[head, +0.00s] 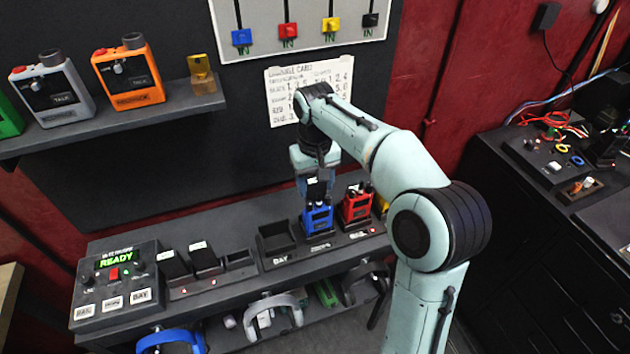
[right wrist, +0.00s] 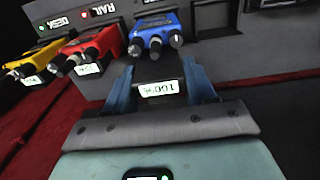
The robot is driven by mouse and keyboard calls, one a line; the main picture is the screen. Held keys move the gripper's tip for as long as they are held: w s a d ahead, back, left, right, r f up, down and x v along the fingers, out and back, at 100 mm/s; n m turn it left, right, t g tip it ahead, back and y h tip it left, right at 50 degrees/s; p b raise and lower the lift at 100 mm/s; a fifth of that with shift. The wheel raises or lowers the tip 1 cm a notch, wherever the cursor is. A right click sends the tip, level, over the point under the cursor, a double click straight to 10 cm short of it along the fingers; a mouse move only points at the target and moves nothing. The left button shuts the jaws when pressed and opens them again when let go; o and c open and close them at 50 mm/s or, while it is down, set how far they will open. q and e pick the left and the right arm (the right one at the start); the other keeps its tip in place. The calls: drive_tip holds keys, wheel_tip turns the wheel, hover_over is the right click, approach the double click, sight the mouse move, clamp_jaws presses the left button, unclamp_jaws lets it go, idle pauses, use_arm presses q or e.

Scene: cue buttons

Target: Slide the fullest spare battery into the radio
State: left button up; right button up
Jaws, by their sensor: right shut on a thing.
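The blue radio (head: 317,219) stands upright in the long dock, below my right gripper (head: 316,184). In the right wrist view my right gripper (right wrist: 158,88) is shut on a black battery (right wrist: 158,72) with a lit white label that seems to read 100, upside down. The battery is right beside the blue radio (right wrist: 155,38); I cannot tell whether it is partly inside it. Two black spare batteries, left (head: 172,265) and right (head: 204,258), stand in the charger rack, with an empty-looking slot (head: 238,259) beside them. My left gripper is not in view.
A red radio (head: 356,206) stands close right of the blue one, and an empty bay (head: 275,240) is at its left. A control box (head: 117,275) reads READY. Headsets hang below the shelf.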

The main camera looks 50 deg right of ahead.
sight(315, 201)
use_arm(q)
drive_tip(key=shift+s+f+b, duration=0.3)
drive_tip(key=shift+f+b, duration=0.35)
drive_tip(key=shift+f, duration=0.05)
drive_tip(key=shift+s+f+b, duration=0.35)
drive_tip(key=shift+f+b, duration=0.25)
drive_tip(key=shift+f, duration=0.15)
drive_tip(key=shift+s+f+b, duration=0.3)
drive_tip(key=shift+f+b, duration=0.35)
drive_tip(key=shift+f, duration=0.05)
use_arm(e)
drive_tip(key=shift+f, duration=3.25)
drive_tip(key=o, duration=1.2)
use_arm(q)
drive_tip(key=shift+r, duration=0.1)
use_arm(e)
drive_tip(key=shift+r, duration=0.1)
wheel_tip(315, 201, up, 13)
drive_tip(key=p, duration=0.3)
drive_tip(key=shift+r, duration=0.15)
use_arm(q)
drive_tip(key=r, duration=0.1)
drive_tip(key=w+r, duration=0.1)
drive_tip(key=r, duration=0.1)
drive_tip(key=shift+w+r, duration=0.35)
